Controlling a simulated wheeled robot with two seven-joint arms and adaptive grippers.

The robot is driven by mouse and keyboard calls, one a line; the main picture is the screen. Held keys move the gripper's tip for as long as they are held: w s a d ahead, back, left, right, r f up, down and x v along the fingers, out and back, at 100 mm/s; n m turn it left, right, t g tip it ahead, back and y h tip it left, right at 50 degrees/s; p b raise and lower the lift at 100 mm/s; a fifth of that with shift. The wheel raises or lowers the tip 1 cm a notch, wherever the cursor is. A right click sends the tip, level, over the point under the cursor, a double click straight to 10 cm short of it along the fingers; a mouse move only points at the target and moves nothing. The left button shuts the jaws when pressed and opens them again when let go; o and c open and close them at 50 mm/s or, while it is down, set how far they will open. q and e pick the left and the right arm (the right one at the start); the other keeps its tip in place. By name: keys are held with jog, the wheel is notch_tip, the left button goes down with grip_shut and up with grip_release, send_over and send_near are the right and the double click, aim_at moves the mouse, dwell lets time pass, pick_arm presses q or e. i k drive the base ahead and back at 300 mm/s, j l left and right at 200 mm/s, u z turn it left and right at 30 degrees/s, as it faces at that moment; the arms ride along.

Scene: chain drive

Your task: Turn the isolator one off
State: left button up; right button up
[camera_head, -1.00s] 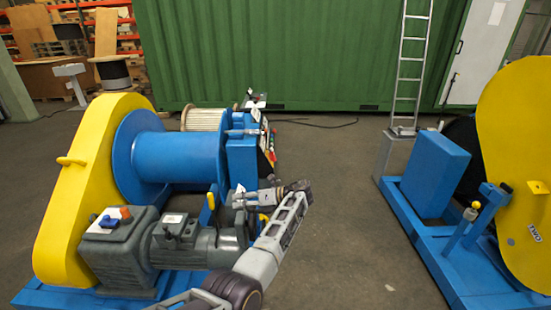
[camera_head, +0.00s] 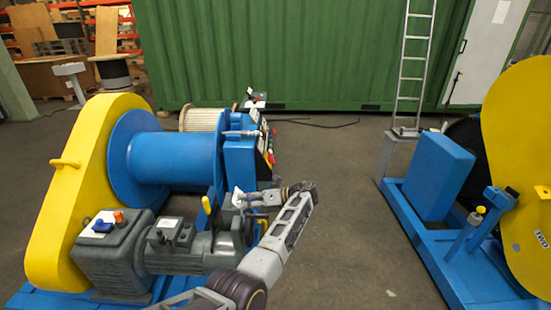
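No part is legibly marked as isolator one. A control panel (camera_head: 267,145) with small red, green and dark controls faces right on the blue post at the right end of the left winch. A blue-and-orange switch (camera_head: 103,225) sits on top of the grey motor box. My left arm comes in from the bottom and bends left at the wrist. My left gripper (camera_head: 238,199) points left, in front of the blue post below the panel. Its fingers are small against the machine, so I cannot tell their opening or any contact. My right gripper is not in view.
The left winch has a yellow guard (camera_head: 75,185), a blue drum (camera_head: 175,157) and a grey motor (camera_head: 180,250). A second blue and yellow machine (camera_head: 438,175) stands at right. Open floor (camera_head: 335,200) lies between them. A ladder (camera_head: 412,70) leans on the green container (camera_head: 270,50).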

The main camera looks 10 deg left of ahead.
aim_at(270, 158)
jog(key=i+l, duration=0.15)
jog(key=i, duration=0.45)
jog(key=i+l, duration=0.15)
jog(key=i, duration=0.5)
jog(key=i+l, duration=0.15)
jog(key=i, duration=0.45)
